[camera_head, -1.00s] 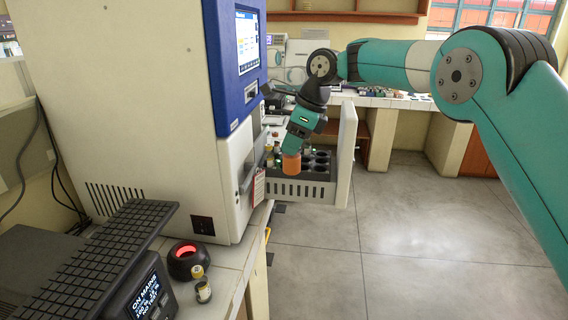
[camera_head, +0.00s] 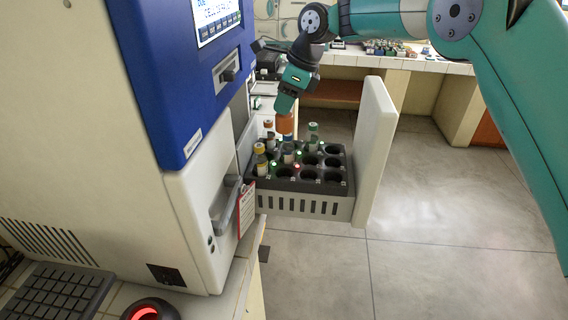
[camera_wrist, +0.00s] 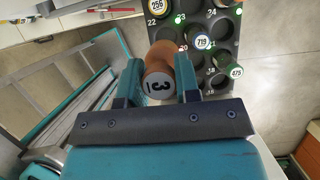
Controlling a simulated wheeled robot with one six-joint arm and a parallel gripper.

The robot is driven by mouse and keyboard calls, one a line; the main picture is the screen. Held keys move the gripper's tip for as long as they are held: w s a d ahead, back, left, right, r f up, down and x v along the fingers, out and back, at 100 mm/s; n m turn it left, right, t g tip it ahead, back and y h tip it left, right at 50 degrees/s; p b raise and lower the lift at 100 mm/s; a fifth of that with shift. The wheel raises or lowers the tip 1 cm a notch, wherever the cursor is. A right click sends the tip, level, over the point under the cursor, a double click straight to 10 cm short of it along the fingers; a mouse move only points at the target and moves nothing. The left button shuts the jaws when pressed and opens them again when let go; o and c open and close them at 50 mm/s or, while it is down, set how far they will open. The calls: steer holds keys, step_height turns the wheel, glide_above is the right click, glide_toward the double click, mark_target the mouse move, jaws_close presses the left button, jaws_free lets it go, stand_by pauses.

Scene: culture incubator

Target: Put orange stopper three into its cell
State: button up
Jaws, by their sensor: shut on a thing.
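The rack sits in the pulled-out drawer and shows several empty round cells. In the wrist view the rack (camera_wrist: 223,52) has numbered cells, and the stopper overlaps its near-left edge. The stopper's lower end is hidden, so I cannot tell whether it touches the rack.
Vials stand in the rack, among them a yellow-capped one (camera_head: 259,158) and a green-capped one (camera_head: 313,134). The drawer's pale front panel (camera_head: 375,150) rises at its right. The incubator body (camera_head: 190,215) stands close at the left. Open floor lies to the right.

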step_height(320, 180, down, 16)
steer(key=p, duration=0.3)
steer(key=shift+f, duration=0.1)
steer(key=shift+f, duration=0.2)
steer(key=o, duration=0.9)
